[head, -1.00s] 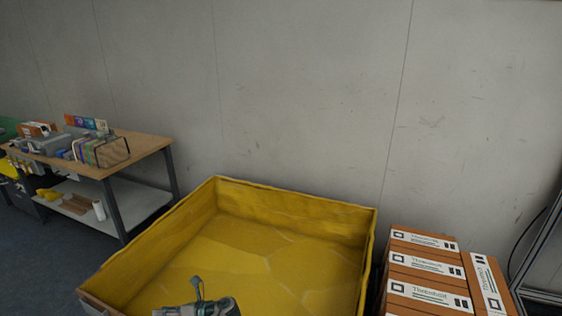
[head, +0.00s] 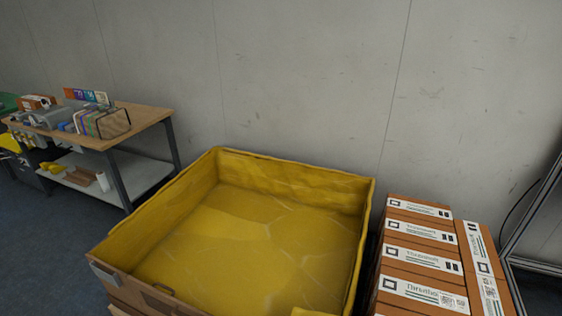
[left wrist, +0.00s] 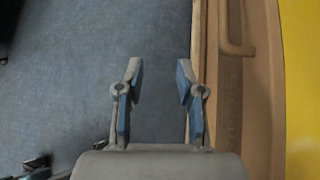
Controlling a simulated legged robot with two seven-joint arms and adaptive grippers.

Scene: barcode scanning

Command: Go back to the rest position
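My left gripper (left wrist: 158,85) shows in the left wrist view with its two fingers apart and nothing between them. It is over the blue-grey floor (left wrist: 70,80), close beside the brown outer side (left wrist: 235,110) of the large yellow-lined bin (head: 160,215). In the head view no gripper shows, and the bin looks empty where I can see into it. My right gripper is in neither view now.
Stacked brown boxes (head: 420,253) with white labels stand right of the bin. A wooden-topped workbench (head: 150,117) with packages and tools is at the left. A grey wall (head: 300,90) closes off the back. A metal frame (head: 535,215) stands at the far right.

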